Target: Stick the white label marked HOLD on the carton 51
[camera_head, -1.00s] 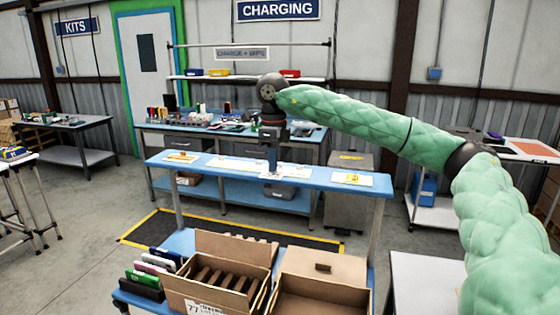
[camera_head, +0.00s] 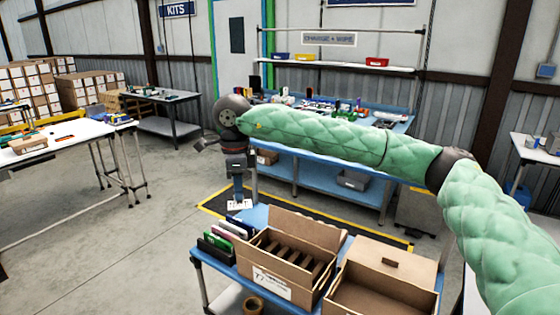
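My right gripper (camera_head: 238,192) hangs down at the end of the green-sleeved arm, left of centre, over the floor and just behind the low blue table. A small white label (camera_head: 239,204) with dark and reddish marks is at its fingertips and appears held; its word is too small to read. No carton shows a readable 51. An open carton (camera_head: 287,262) with dividers stands on the low blue table; its front label seems to read 77. My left gripper is not in view.
A second open carton (camera_head: 380,285) stands to the right of the divided one. Several coloured flat cases (camera_head: 222,240) stand left of it. A white table (camera_head: 60,150) with a small brown box (camera_head: 28,144) is at the left. Stacked cartons (camera_head: 35,92) are far left. Floor between is clear.

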